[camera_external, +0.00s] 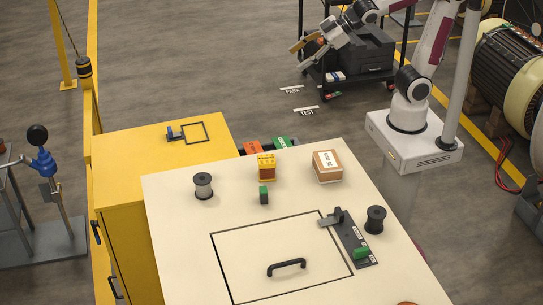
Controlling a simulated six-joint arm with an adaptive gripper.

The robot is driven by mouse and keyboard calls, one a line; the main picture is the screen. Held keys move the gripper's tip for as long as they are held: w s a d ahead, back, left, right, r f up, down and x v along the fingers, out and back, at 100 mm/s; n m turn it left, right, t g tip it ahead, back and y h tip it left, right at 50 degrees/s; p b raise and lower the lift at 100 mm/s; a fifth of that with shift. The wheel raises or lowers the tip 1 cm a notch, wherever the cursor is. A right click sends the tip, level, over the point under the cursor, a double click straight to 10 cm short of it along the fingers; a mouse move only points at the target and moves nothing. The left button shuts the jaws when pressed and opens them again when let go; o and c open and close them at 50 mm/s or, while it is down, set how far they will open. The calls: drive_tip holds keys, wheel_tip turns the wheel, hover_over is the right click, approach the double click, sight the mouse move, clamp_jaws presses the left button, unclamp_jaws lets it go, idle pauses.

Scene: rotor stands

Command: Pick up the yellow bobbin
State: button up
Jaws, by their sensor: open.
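My gripper (299,57) is at the top of the view, open and with nothing visible between its fingers. It is in the air above the floor, well beyond the far edge of the cream tabletop (180,240). A dark spool (375,219) stands upright at the right. I cannot make out a yellow bobbin. A small yellow-orange block-like object (266,167) stands near the far edge, its details too small to tell.
A cardboard box (328,166) and a small green object (264,195) are on the tabletop. A panel with a black handle (286,267) and a dark latch plate (352,240) lie nearer. A yellow cabinet (150,150) adjoins the left side. A dark cart (360,55) stands behind my gripper.

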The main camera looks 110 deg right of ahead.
drive_tip(key=w+a+r+n+t+y, duration=0.1)
drive_tip(key=w+r+n+t, duration=0.1)
drive_tip(key=w, duration=0.6)
drive_tip(key=w+a+r+n+t+y, duration=0.1)
drive_tip(key=w+r+t, duration=0.1)
drive_tip(key=w, duration=0.6)
drive_tip(key=w+a+f+n+y, duration=0.4)
drive_tip(key=w+a+y, duration=0.25)
drive_tip(key=w, duration=0.25)
drive_tip(key=s+a+f+n+g+y, duration=0.2)
drive_tip(key=a+f+g+y, duration=0.1)
drive_tip(key=f, duration=0.3)
drive_tip(key=s+a+f+n+g+y, duration=0.2)
drive_tip(key=a+f+n+g+y, duration=0.1)
drive_tip(key=f, duration=0.3)
drive_tip(key=s+a+f+n+g+y, duration=0.2)
drive_tip(key=a+f+g+y, duration=0.1)
drive_tip(key=f+g+y, duration=0.1)
drive_tip(key=shift+s+a+f+n+g+y, duration=0.1)
drive_tip(key=shift+a+f+n+g+y, duration=0.15)
drive_tip(key=shift+f, duration=0.25)
drive_tip(key=shift+s+a+f+n+g+y, duration=0.15)
drive_tip(key=shift+f+y, duration=0.15)
drive_tip(key=shift+f, duration=0.2)
drive_tip(key=shift+w+d, duration=0.1)
drive_tip(key=shift+w+a, duration=0.25)
drive_tip(key=shift+a, duration=1.05)
